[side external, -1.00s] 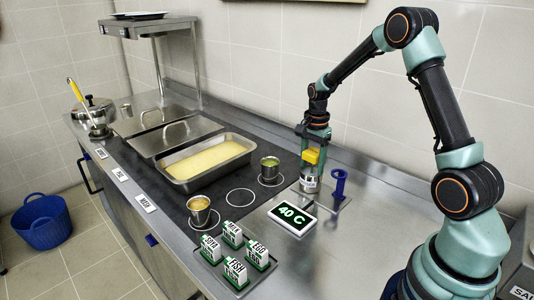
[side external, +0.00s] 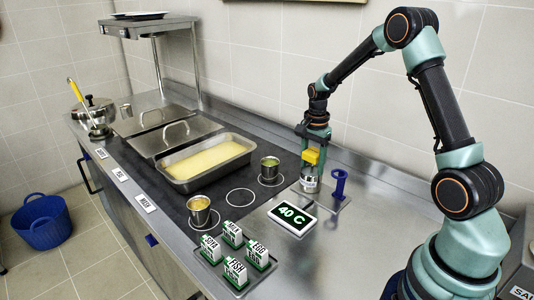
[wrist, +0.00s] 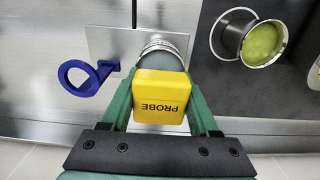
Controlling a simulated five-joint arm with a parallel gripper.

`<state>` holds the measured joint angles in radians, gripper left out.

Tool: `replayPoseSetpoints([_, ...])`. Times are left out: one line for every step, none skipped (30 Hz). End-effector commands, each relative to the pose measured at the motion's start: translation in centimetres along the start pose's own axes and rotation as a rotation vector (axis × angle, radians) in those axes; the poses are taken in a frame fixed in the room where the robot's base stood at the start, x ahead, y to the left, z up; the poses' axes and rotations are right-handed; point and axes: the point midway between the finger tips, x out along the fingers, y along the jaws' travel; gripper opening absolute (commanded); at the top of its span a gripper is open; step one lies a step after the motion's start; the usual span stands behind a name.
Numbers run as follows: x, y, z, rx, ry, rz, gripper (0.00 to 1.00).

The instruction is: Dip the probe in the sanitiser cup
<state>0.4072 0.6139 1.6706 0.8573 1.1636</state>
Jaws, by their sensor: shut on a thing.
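My gripper (side external: 313,152) points down and is shut on the yellow probe (side external: 311,157). In the wrist view the yellow block marked PROBE (wrist: 161,98) sits between the green fingers. The metal sanitiser cup (side external: 309,184) stands on a small steel plate directly below the probe. In the wrist view the cup's rim (wrist: 165,48) shows just beyond the yellow block. The probe's lower end is hidden, so I cannot tell how deep it is in the cup.
A blue ring holder (side external: 339,184) stands right of the cup. A display reading 40 C (side external: 292,217) lies in front. A cup of green food (side external: 269,169) is to the left, with a pan of yellow food (side external: 185,184) beyond. Several label blocks (side external: 235,255) stand at the front.

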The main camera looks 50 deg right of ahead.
Motion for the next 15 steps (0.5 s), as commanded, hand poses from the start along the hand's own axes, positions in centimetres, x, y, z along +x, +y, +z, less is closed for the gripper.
replayPoseSetpoints([0.0,0.0,0.0,0.001,0.000,0.000,0.00])
replayPoseSetpoints([-0.2,0.0,0.0,0.001,0.000,0.000,0.00])
replayPoseSetpoints([-0.5,0.0,0.0,0.001,0.000,-0.001,0.00])
replayPoseSetpoints([-0.7,0.0,0.0,0.001,0.001,-0.001,0.00])
replayPoseSetpoints([-0.9,0.0,0.0,0.001,0.001,-0.001,0.00])
replayPoseSetpoints([-1.3,0.0,0.0,0.001,0.000,-0.001,0.00])
replayPoseSetpoints([-1.5,0.0,0.0,0.000,0.001,-0.001,0.00])
replayPoseSetpoints([-1.8,0.0,0.0,0.000,0.001,-0.002,0.00])
replayPoseSetpoints([-2.1,0.0,0.0,0.000,0.001,-0.002,0.00])
replayPoseSetpoints([-2.3,0.0,0.0,0.000,0.001,-0.002,0.00])
replayPoseSetpoints([-2.5,0.0,0.0,0.000,0.001,-0.001,0.00])
replayPoseSetpoints([-2.8,0.0,0.0,0.000,0.001,-0.001,0.00])
replayPoseSetpoints([-3.0,0.0,0.0,0.000,0.001,-0.002,0.00])
replayPoseSetpoints([-3.3,-0.1,0.0,0.000,0.001,-0.002,0.00])
replayPoseSetpoints([-3.6,0.0,0.0,0.000,0.001,-0.002,0.00])
